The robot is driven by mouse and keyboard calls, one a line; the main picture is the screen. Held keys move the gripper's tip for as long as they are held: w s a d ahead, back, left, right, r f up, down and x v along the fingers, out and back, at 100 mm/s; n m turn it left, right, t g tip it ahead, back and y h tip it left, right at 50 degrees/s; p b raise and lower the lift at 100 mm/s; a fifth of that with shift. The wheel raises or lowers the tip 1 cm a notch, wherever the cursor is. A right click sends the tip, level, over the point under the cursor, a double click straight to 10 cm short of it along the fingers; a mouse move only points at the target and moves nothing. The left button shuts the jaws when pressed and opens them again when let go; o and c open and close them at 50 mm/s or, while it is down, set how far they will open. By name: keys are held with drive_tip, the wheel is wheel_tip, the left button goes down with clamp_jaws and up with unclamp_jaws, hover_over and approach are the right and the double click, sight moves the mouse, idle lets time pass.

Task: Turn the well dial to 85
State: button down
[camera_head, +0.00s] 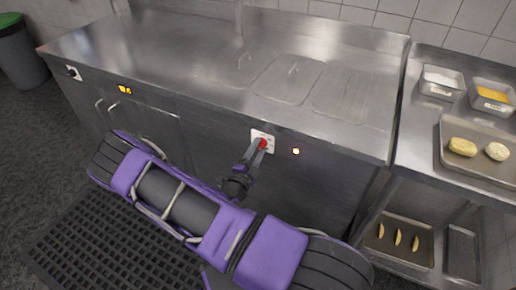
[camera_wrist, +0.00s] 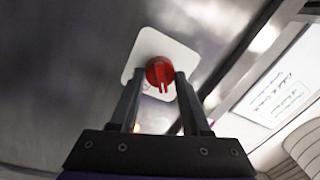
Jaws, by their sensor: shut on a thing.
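The well dial (camera_head: 263,143) is a small red knob on a white square plate on the front of the steel counter. In the wrist view the red dial (camera_wrist: 159,72) sits on its white plate (camera_wrist: 150,44), with its ridge pointing down in the picture. My gripper (camera_head: 256,150) reaches the dial from the front. In the wrist view my gripper (camera_wrist: 159,82) has one finger on each side of the dial and is shut on it. The plate's lower part is partly hidden by the fingers. I cannot read any number on the plate.
A small lit indicator (camera_head: 296,151) is right of the dial. A lit orange display (camera_head: 125,90) and another white control plate (camera_head: 74,73) are farther left. The steel counter (camera_head: 200,50) has closed lids on top. A side table with a tray (camera_head: 470,172) stands at right.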

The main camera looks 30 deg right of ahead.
drive_tip(key=m, duration=0.5)
drive_tip(key=shift+g, duration=0.3)
drive_tip(key=m+p, duration=0.1)
drive_tip(key=m, duration=0.4)
drive_tip(key=shift+a+m+h, duration=0.1)
drive_tip(key=shift+m+h, duration=0.3)
drive_tip(key=m+g, duration=0.1)
drive_tip(key=m, duration=0.4)
drive_tip(key=shift+w+p, duration=0.1)
drive_tip(key=shift+p, duration=0.25)
drive_tip(key=m, duration=0.4)
drive_tip(key=shift+m+g, duration=0.3)
drive_tip(key=shift+m, duration=0.1)
drive_tip(key=shift+c, duration=1.8)
unclamp_jaws()
drive_tip(key=shift+a, duration=0.15)
drive_tip(key=v, duration=1.7)
drive_tip(key=shift+f, duration=0.25)
